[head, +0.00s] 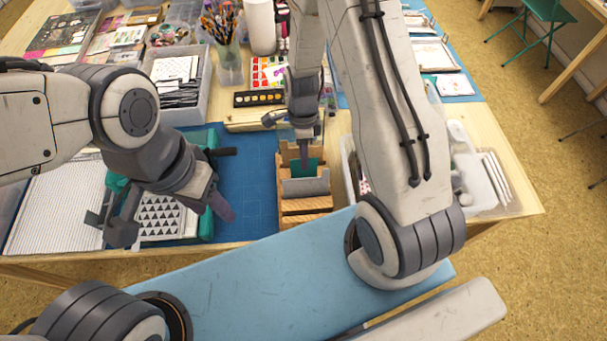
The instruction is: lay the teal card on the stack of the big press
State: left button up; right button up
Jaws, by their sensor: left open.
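The teal card (311,165) stands upright in a wooden slotted rack (305,205), behind a grey card (306,187). My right gripper (304,155) points down at the teal card from above and overlaps it. Its fingers look narrow, and I cannot tell whether they grip the card. The big press (207,228) appears to be the teal frame at the left front, with a stack topped by a triangle-patterned sheet (168,219). My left gripper (172,222) is open and empty over this press, its fingers spread to either side, hiding part of it.
A blue cutting mat (247,185) lies between press and rack, mostly bare. A paint set (260,98), brush cup (228,65) and tray of stamps (178,75) stand behind. Ruled paper (55,205) lies left. A clear bin (485,185) stands right.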

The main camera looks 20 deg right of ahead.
grip_shut()
notch_tip(320, 180, up, 7)
jog(key=w+p, duration=0.1)
jog(key=p, duration=0.6)
jog(key=shift+d+r, duration=0.15)
jog(key=shift+r, duration=0.05)
jog(key=shift+w, duration=0.1)
